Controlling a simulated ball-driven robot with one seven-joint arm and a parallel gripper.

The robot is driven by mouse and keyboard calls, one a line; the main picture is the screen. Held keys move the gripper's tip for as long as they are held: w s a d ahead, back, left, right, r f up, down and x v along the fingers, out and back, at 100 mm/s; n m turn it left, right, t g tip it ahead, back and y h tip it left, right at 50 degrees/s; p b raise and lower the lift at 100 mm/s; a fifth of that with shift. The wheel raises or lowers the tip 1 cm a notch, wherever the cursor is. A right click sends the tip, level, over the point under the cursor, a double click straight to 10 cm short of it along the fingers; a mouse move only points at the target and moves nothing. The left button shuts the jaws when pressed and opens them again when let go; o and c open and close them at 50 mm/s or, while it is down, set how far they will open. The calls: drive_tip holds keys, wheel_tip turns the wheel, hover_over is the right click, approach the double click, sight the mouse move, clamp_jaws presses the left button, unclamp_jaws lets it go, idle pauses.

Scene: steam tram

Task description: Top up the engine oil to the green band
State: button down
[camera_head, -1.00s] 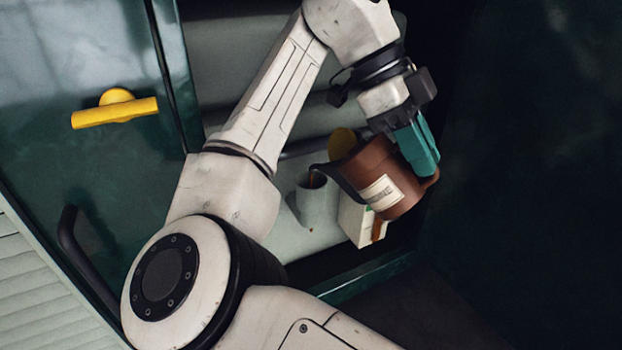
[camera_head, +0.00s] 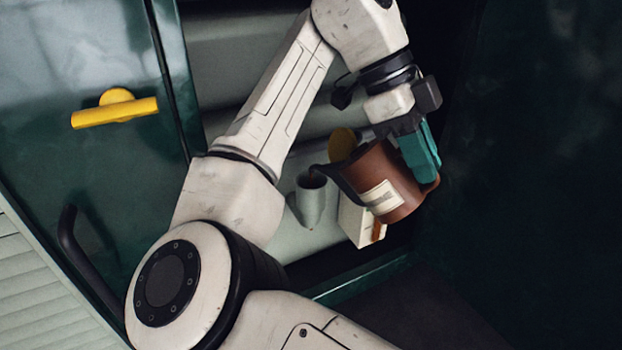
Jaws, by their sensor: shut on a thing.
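A brown oil can (camera_head: 405,202) with a pale label hangs tilted, its dark spout pointing left. My gripper (camera_head: 424,160), with teal fingers, is shut on the can at its handle side; the grip itself is partly hidden. The spout tip is over the mouth of a grey filler cup (camera_head: 311,205). The can covers much of the gauge face, and the green band is barely visible or hidden.
A yellow disc (camera_head: 342,141) stands behind the can. A green door (camera_head: 100,60) with a yellow handle (camera_head: 115,110) and a dark grab bar (camera_head: 85,255) is at left. Grey pipes (camera_head: 240,65) cross behind my arm. A dark green panel (camera_head: 530,180) fills the right.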

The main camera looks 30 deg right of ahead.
idle(0.6)
drive_tip(key=shift+s+d+f, duration=0.1)
drive_tip(key=shift+s+f, duration=0.1)
drive_tip(key=shift+f, duration=0.2)
drive_tip(key=shift+f+t, duration=0.15)
drive_tip(key=shift+t, duration=0.15)
idle(0.5)
drive_tip(key=shift+s+d+f+y, duration=0.1)
drive_tip(key=shift+s+f+y, duration=0.05)
drive_tip(key=shift+f+y, duration=0.15)
drive_tip(key=shift+r, duration=0.15)
idle(0.7)
drive_tip(key=shift+w+a+r, duration=0.2)
drive_tip(key=shift+w+r, duration=0.1)
drive_tip(key=shift+r, duration=0.35)
